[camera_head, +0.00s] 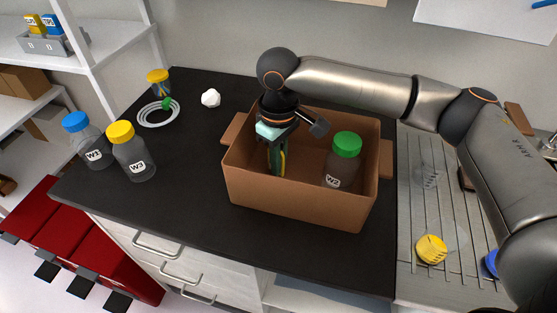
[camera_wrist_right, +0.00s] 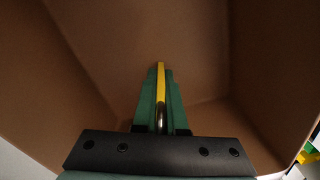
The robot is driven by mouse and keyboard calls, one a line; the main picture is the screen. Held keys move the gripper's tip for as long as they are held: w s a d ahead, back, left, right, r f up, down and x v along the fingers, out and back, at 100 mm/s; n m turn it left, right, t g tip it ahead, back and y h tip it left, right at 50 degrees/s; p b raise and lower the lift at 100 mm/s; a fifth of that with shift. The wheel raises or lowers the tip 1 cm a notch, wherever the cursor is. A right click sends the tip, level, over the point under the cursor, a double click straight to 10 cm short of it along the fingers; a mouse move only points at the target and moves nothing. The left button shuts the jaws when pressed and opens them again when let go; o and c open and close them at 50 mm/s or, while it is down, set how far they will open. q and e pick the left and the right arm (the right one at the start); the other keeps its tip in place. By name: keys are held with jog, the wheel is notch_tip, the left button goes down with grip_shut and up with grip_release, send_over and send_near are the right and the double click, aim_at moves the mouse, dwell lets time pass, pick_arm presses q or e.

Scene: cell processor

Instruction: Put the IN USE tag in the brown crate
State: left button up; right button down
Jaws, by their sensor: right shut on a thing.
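The brown crate (camera_head: 300,204) stands on the black counter, open at the top; its inner walls fill the right wrist view (camera_wrist_right: 60,70). My right gripper (camera_head: 277,172) reaches down into the left part of the crate. Its green fingers (camera_wrist_right: 160,72) are shut on a thin yellow tag (camera_wrist_right: 161,82), seen edge-on. The tag also shows as a yellow strip in the head view (camera_head: 284,164). Its writing is not readable, and I cannot tell whether it touches the crate floor. My left gripper is not in view.
A green-capped bottle W2 (camera_head: 338,172) stands in the crate, right of my gripper. Bottles W1 (camera_head: 93,152) and W3 (camera_head: 135,163), a coiled tube (camera_head: 158,113) and a crumpled white piece (camera_head: 211,98) are left of it. A yellow cap (camera_head: 431,249) lies on the ribbed metal surface.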

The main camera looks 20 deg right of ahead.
jog(key=c, duration=1)
grip_release()
jog(key=shift+f, duration=0.1)
notch_tip(320, 180, up, 12)
jog(key=shift+r+p, duration=0.15)
jog(key=shift+p, duration=0.35)
